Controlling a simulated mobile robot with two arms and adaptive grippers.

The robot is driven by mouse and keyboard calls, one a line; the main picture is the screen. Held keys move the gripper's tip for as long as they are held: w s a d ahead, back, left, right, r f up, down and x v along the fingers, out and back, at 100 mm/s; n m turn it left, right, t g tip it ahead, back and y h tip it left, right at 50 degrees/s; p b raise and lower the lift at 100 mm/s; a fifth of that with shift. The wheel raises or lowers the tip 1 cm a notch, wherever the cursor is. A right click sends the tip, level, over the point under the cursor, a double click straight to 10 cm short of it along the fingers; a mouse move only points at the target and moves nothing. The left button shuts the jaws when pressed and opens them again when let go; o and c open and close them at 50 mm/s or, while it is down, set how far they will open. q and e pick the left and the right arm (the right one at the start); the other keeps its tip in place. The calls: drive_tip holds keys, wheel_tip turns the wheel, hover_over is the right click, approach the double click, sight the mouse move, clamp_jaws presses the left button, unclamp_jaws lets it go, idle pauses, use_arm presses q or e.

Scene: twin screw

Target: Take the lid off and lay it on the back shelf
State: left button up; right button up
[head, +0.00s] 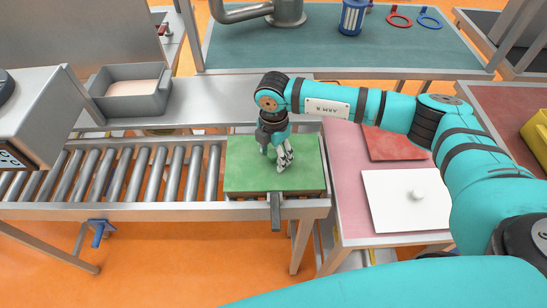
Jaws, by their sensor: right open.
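My right gripper (276,153) is open and points down over the green mat (241,176) at the right end of the roller conveyor. What lies between or under its fingers is too small and too hidden to tell. A white square plate with a small round knob (392,213) lies flat on the pink table at the right, apart from the gripper; it looks like a lid. A bare grey metal shelf (215,101) runs behind the conveyor. My left gripper is not in view.
A grey bin (133,103) stands at the left of the shelf. A red mat (393,146) lies behind the white plate. A teal bench (300,45) at the back holds a blue spool (352,18) and rings. A dark lever (275,215) hangs at the conveyor's front edge.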

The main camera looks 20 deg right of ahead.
clamp_jaws()
idle(0.4)
drive_tip(key=shift+r, duration=0.15)
